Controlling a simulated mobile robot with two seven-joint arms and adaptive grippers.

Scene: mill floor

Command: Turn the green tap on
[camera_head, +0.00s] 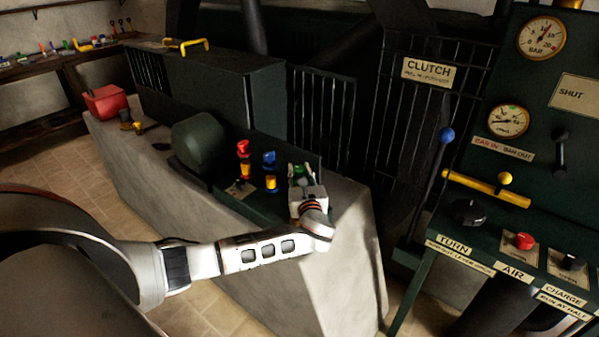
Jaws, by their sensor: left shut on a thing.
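The green tap (297,170) is the rightmost of three taps on a dark block on the stone plinth. Only a little green shows, as my left gripper (301,177) covers most of it. My left arm comes in from the left, and its gripper is shut on the green tap. The fingertips are small and partly hidden, so the tap's turn angle cannot be told. My right gripper is not in view.
The red tap (243,150) and blue tap (269,160) stand close by to the left. A dark rounded housing (198,142) is farther left. A control panel (479,150) with gauges and levers fills the right side. Floor shows at the lower left.

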